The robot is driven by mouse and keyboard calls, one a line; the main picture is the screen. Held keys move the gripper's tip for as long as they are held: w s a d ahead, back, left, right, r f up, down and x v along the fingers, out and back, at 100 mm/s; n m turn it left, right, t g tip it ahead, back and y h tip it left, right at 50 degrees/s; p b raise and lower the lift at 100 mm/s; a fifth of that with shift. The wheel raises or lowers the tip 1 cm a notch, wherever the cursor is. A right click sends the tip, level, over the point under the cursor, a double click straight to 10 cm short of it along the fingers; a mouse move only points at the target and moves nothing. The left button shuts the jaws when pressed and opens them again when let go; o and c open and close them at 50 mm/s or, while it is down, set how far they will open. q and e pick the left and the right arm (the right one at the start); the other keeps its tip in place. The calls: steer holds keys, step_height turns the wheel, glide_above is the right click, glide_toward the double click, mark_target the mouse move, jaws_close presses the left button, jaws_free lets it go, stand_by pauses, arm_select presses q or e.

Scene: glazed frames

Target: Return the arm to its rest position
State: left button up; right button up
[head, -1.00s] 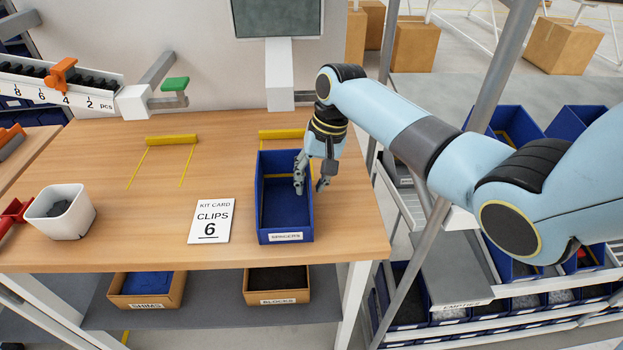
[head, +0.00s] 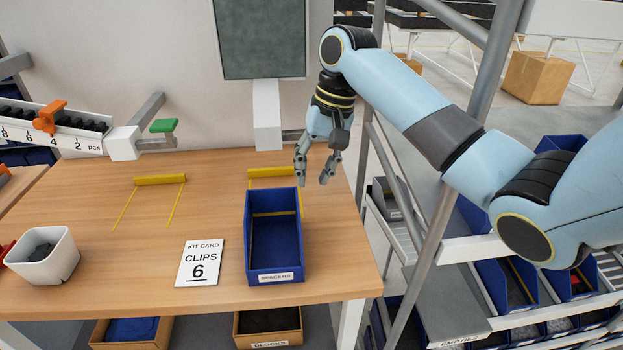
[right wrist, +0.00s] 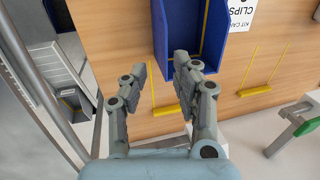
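My right gripper (head: 316,172) hangs above the back right of the wooden table, just behind and to the right of the blue bin labelled SPACERS (head: 272,265). It is open. In the right wrist view, the two fingers (right wrist: 160,72) stand apart with nothing between them. The blue bin (right wrist: 204,40) lies beyond the fingertips there, apart from them as far as I can tell. In the head view the bin looks empty. My left gripper is not in view.
A kit card reading CLIPS 6 (head: 199,262) lies left of the bin. A white cup (head: 43,257) with dark pieces stands at the left. A grey metal post (head: 440,200) and shelving with blue bins are at the right. The table's (head: 140,262) left middle is clear.

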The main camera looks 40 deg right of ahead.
stand_by(0.4)
steer(key=s+a+f+n+t+h, duration=0.1)
steer(key=s+a+f+n, duration=0.15)
steer(key=s, duration=0.35)
steer(key=s+a+f+n+h, duration=0.1)
steer(key=s+a+f+n, duration=0.15)
steer(key=s, duration=0.45)
steer(key=s+r+n+t+h, duration=0.1)
steer(key=s+r+n, duration=0.15)
steer(key=s, duration=0.95)
step_height(320, 180, down, 36)
steer(key=s+d+g+b, duration=0.1)
steer(key=s+d+b, duration=0.1)
steer(key=b, duration=0.9)
steer(key=s+f+b, duration=0.4)
steer(key=s+f, duration=0.5)
steer(key=f, duration=0.3)
steer(key=s+f+g+b, duration=0.1)
steer(key=s+f+b, duration=0.3)
steer(key=s+f, duration=0.5)
step_height(320, 180, down, 4)
steer(key=shift+s+d+r+m+b, duration=0.15)
steer(key=shift+d+m+b, duration=0.15)
steer(key=shift+d+m, duration=0.15)
